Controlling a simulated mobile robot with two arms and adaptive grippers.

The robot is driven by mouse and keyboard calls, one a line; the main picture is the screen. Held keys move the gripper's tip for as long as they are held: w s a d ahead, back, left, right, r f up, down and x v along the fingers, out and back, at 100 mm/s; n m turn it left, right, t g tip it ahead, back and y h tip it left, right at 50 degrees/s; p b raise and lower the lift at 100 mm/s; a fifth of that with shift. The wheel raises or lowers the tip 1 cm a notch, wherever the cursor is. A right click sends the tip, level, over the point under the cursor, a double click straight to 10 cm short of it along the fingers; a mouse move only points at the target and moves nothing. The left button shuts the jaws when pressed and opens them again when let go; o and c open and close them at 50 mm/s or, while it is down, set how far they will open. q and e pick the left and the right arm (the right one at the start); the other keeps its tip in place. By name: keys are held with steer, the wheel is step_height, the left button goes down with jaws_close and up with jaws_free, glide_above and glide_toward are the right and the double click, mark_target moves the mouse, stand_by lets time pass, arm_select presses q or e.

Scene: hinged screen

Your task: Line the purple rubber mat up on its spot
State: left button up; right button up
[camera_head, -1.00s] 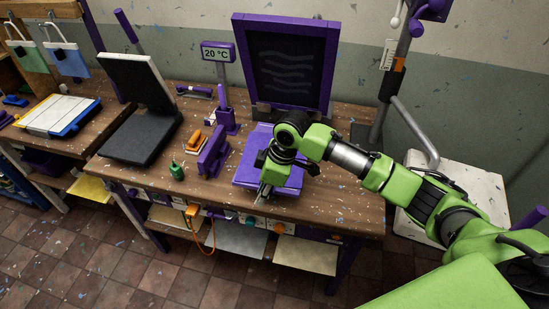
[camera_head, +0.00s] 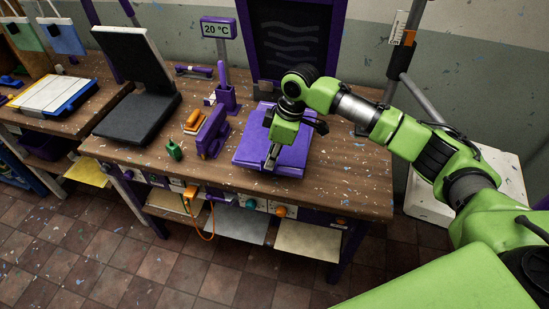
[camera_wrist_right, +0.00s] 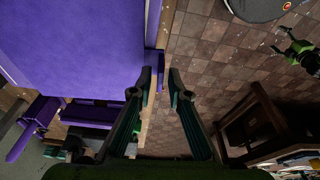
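The purple rubber mat (camera_head: 252,148) lies flat on the wooden bench, below the black screen (camera_head: 300,50) in its purple frame. It fills the upper left of the right wrist view (camera_wrist_right: 75,40). My right gripper (camera_head: 270,166) points down over the front part of the mat. In the right wrist view its two fingers (camera_wrist_right: 160,82) stand apart, with a narrow purple edge strip between or just beyond the tips. I cannot tell whether they touch it. The mat's spot cannot be made out.
Left of the mat stand a purple upright tool (camera_head: 211,132), a green bottle (camera_head: 174,150) and an orange-topped block (camera_head: 196,122). A black hinged press (camera_head: 135,118) stands further left. A display (camera_head: 218,29) reads 20 °C. The bench is clear right of the mat.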

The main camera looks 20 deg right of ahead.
mark_target(269, 171)
steer(key=b+x, duration=0.2)
steer(key=x, duration=0.1)
steer(key=shift+s+b, duration=0.1)
steer(key=shift+b, duration=0.2)
arm_select(q)
step_height(269, 171, down, 3)
steer(key=shift+a+r+p, duration=0.1)
steer(key=shift+r+p, duration=0.1)
steer(key=shift+p, duration=0.15)
arm_select(e)
steer(key=shift+r, duration=0.3)
jaws_close()
arm_select(q)
steer(key=shift+r, duration=0.2)
arm_select(e)
steer(key=shift+r, duration=0.2)
arm_select(q)
steer(key=shift+r+p, duration=0.65)
steer(key=shift+p, duration=0.2)
arm_select(e)
steer(key=shift+r, duration=0.35)
arm_select(q)
steer(key=shift+r, duration=0.1)
arm_select(e)
steer(key=shift+c, duration=2)
jaws_free()
